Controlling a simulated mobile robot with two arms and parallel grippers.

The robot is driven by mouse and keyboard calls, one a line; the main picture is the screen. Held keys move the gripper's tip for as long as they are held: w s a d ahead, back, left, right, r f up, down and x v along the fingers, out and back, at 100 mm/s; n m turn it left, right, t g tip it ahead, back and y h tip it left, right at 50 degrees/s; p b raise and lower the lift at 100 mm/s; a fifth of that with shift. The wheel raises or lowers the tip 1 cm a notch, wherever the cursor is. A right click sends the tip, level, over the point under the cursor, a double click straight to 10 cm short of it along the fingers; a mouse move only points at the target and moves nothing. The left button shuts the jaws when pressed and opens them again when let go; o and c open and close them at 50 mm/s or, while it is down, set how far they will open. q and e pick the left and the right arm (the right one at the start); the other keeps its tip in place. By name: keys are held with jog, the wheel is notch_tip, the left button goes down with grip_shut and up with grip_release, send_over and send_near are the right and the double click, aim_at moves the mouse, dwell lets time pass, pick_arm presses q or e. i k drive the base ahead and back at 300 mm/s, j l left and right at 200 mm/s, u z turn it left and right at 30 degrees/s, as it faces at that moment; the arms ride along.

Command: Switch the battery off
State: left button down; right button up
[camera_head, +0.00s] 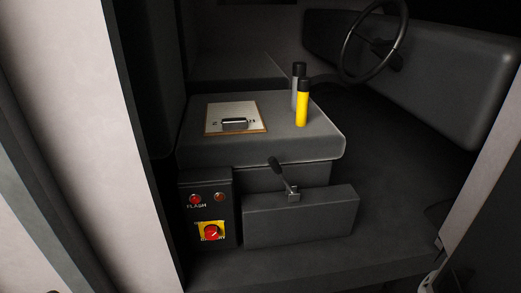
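The battery switch is a red rotary knob (212,232) on a yellow square plate (203,226). It sits low on the front of a dark control box (225,184), at the lower left of the cab opening. The lettering on the plate is partly covered by the knob and too small to read fully. The knob's on or off position cannot be told. Neither of my grippers can be made out in the head view, and nothing touches the knob.
Above the knob are a red button (195,199) labelled FLASH and a second reddish one (219,197). A lever (282,174) rises to the right. A yellow can (302,104), a dark-capped can (298,73) and a clipboard (245,111) rest on the seat. A pale pillar (133,100) bounds the left.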

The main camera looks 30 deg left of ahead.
aim_at(211, 232)
jog(key=j+u, duration=0.15)
jog(key=u, duration=0.7)
jog(key=k+j, duration=0.05)
